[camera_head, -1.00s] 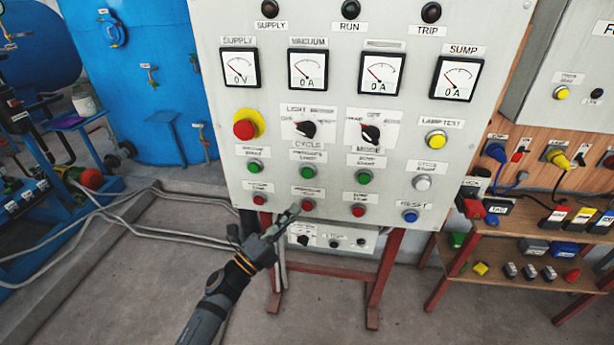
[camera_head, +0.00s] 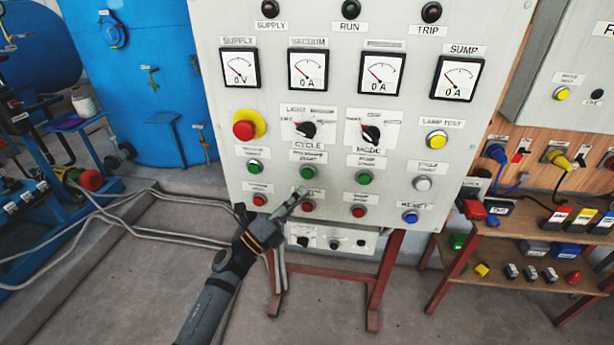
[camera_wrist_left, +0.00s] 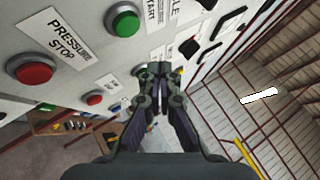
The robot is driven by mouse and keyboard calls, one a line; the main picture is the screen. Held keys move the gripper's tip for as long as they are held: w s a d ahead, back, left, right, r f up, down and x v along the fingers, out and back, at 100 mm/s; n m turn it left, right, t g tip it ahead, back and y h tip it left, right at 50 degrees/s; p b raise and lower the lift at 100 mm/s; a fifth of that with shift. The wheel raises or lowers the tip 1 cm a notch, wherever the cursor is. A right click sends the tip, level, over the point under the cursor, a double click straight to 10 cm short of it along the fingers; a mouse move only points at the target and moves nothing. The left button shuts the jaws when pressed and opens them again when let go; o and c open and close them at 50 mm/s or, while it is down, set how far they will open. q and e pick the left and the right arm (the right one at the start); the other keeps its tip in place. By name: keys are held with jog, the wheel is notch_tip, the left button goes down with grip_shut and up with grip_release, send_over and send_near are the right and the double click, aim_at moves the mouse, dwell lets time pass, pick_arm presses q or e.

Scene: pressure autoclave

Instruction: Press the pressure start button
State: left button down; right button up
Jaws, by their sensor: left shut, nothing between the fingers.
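The pressure start button is the green button (camera_head: 306,172) in the middle rows of the grey control panel (camera_head: 270,215), under a white label. In the left wrist view it is the large green button (camera_wrist_left: 122,20) at the top, with a label partly reading START beside it. The red pressure stop button (camera_wrist_left: 34,72) is at the left there. My left gripper (camera_head: 300,190) is shut and empty. In the head view its tips appear just below the green button and partly over the red one; in the wrist view the tips (camera_wrist_left: 158,70) appear apart from the green button. My right gripper is not in view.
Other green buttons (camera_head: 255,167) and (camera_head: 363,177) flank it. A red emergency knob (camera_head: 244,130) and rotary switches (camera_head: 371,133) sit above. A wooden shelf (camera_head: 520,232) with lock boxes stands at the right. Hoses (camera_head: 150,225) lie on the floor at the left.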

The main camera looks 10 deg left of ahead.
aim_at(312, 173)
pick_arm(q)
jog(key=shift+w+a+b, duration=0.15)
jog(key=shift+w+b, duration=0.3)
jog(key=shift+w, duration=1.7)
jog(key=shift+w, duration=0.4)
jog(key=shift+w+a+b, duration=0.1)
jog(key=shift+w+b, duration=0.25)
jog(key=shift+w, duration=0.1)
dwell(0.3)
jog(key=shift+s, duration=0.9)
jog(key=shift+p, duration=0.3)
jog(key=shift+s+d+p, duration=0.15)
jog(key=shift+s+p, duration=0.1)
jog(key=shift+s, duration=1)
jog(key=shift+s+d+p, duration=0.15)
jog(key=shift+s+p, duration=0.05)
jog(key=shift+s, duration=1.05)
